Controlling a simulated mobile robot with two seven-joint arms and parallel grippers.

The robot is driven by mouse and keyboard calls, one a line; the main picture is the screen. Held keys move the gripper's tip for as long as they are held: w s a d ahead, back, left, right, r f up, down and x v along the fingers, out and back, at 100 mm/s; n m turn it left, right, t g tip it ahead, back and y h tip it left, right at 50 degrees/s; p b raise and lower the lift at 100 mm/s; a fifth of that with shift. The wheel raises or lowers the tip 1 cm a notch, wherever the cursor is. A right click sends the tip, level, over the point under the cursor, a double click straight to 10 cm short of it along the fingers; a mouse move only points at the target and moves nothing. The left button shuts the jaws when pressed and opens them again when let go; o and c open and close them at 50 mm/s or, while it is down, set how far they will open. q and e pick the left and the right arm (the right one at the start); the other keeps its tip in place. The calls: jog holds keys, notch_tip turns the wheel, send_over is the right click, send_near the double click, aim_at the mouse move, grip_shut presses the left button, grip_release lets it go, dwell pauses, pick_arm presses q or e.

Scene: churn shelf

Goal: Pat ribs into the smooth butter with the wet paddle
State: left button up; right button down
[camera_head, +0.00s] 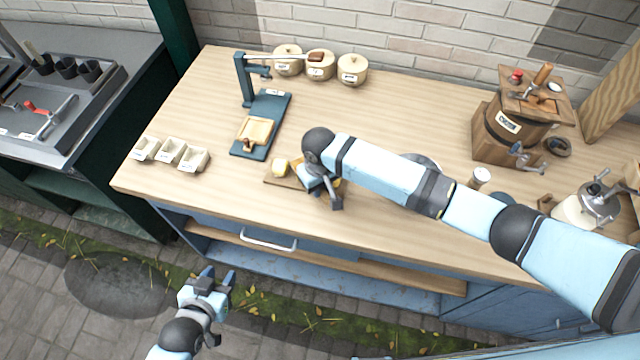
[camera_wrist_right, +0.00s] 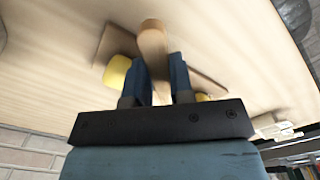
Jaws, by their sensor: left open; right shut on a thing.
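The yellow butter (camera_head: 280,167) lies on a small wooden board (camera_head: 285,184) near the front of the worktop. My right gripper (camera_head: 328,192) is over the right part of the board and hides much of it. In the right wrist view, my right gripper (camera_wrist_right: 158,75) is shut on the wooden paddle (camera_wrist_right: 152,40). The butter (camera_wrist_right: 116,71) shows left of the fingers, and another bit of yellow (camera_wrist_right: 202,97) shows to their right. Whether the paddle touches the butter I cannot tell. My left gripper (camera_head: 218,280) is open and empty, in front of the worktop, over the paved ground.
A blue press stand (camera_head: 262,110) with a wooden mould (camera_head: 256,131) stands behind the board. Small cream trays (camera_head: 170,152) sit at left, lidded pots (camera_head: 320,68) at the back. A wooden churn (camera_head: 510,125) stands at right. Worktop (camera_head: 225,200) left of the board is clear.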

pick_arm(q)
jog(key=shift+w+r, duration=0.15)
jog(key=shift+r, duration=0.05)
jog(key=shift+w+r, duration=0.25)
jog(key=shift+w, duration=0.05)
pick_arm(e)
jog(key=shift+f, duration=0.1)
pick_arm(q)
jog(key=shift+s+f, duration=0.15)
jog(key=shift+s, duration=0.35)
pick_arm(e)
jog(key=shift+s, duration=0.1)
pick_arm(q)
jog(key=shift+p, duration=0.3)
